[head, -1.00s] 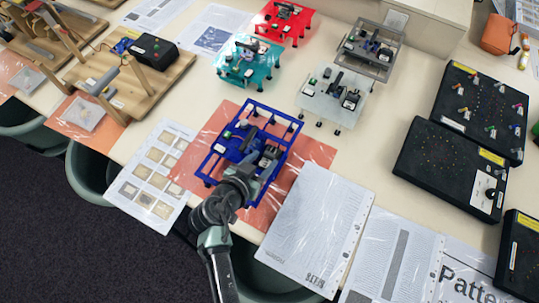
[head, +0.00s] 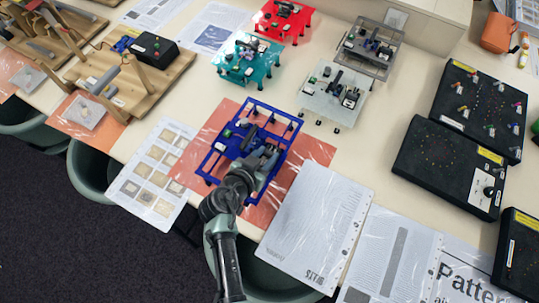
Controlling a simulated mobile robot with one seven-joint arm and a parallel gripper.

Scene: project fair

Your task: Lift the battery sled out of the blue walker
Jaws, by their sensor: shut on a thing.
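The blue walker (head: 211,163) is an open blue frame standing on an orange sheet at the front of the table, with small dark and green parts inside it. My gripper (head: 262,158) is over the right front part of the walker, reaching in from the front edge. It is shut on a dark piece at the walker, which I take to be the battery sled. The gripper and wrist hide most of that piece, so I cannot tell whether it is clear of the frame.
A teal walker (head: 247,60), a red walker (head: 284,18), a clear walker (head: 335,97) and a grey walker (head: 372,46) stand behind. Black boards (head: 450,165) are at the right. A printed sheet (head: 312,222) lies right of the orange sheet (head: 318,150).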

